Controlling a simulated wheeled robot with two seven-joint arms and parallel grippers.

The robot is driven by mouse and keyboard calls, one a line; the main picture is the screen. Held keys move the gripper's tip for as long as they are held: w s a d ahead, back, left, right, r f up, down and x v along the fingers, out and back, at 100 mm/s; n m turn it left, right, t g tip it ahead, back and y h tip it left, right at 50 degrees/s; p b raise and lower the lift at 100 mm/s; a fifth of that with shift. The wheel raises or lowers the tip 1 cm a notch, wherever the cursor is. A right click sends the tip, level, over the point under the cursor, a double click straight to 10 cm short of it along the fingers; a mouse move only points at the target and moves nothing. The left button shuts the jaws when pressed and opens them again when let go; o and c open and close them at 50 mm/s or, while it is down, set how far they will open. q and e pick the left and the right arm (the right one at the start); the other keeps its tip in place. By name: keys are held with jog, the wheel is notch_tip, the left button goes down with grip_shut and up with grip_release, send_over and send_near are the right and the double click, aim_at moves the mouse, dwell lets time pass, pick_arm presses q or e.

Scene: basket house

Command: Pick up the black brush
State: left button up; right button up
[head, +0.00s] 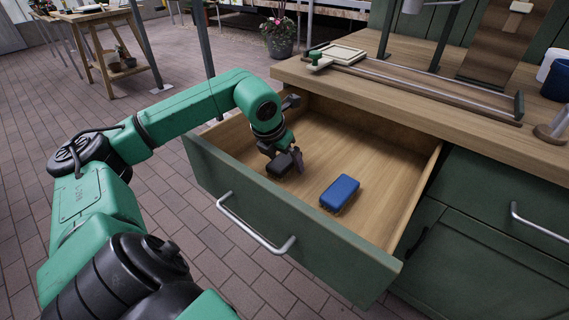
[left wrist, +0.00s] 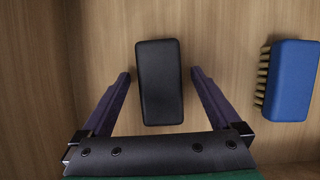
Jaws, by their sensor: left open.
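The black brush (left wrist: 160,82) lies on the drawer floor, a plain dark block seen from above in the left wrist view. In the head view the black brush (head: 279,165) is partly hidden by my left gripper (head: 284,160). My left gripper also shows in the left wrist view (left wrist: 160,76). It is open, with one finger on each side of the brush and a gap on both sides. No contact shows. My right gripper is not in view.
A blue brush (head: 340,192) with tan bristles lies to the right in the same open drawer (head: 385,155); it also shows in the left wrist view (left wrist: 292,80). Drawer walls surround both brushes. The wooden counter (head: 430,95) is above the drawer's back.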

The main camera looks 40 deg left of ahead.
pick_arm(q)
jog(key=shift+f, duration=0.15)
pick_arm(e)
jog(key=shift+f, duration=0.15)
pick_arm(q)
jog(key=c, duration=1.5)
jog(key=shift+r, duration=0.35)
notch_tip(320, 180, up, 12)
jog(key=p, duration=0.6)
notch_tip(320, 180, up, 8)
jog(key=f+p, duration=0.1)
jog(key=p, duration=0.2)
send_over(285, 158)
jog(key=shift+r, duration=0.4)
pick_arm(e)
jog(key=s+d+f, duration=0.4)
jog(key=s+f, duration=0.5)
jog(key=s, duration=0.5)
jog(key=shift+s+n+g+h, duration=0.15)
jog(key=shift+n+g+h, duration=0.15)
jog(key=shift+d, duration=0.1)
